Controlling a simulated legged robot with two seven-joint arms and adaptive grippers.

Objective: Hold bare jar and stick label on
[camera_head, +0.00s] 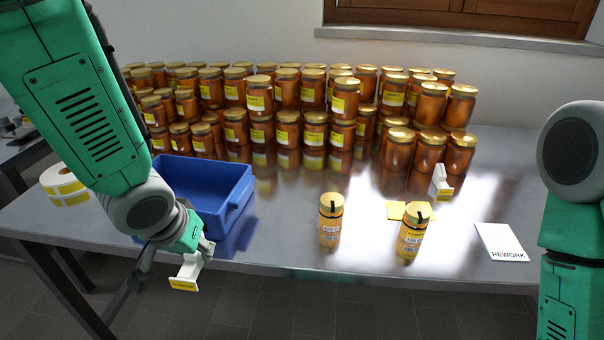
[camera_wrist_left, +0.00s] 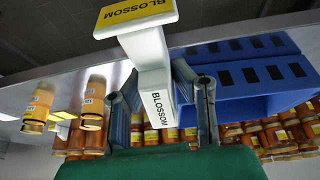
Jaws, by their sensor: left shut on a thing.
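My left gripper (camera_head: 205,247) is shut on a white label applicator (camera_head: 187,270) with a yellow plate at its end, held off the table's front edge. In the left wrist view the applicator (camera_wrist_left: 150,65) sits between both fingers and reads BLOSSOM on its handle and yellow face. Two small gold-lidded jars, a left one (camera_head: 331,220) and a right one (camera_head: 412,232), stand apart near the front edge with small printed tags. Jars without a visible yellow label (camera_head: 430,152) stand at the right of the stock. My right gripper is out of view; only its arm shows.
A blue bin (camera_head: 247,192) stands beside my left arm. A label roll (camera_head: 62,180) lies far left. A second white applicator (camera_head: 440,183), a yellow patch (camera_head: 394,210) and a REWORK card (camera_head: 501,242) are at right. Several stacked labelled jars (camera_head: 259,100) fill the back.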

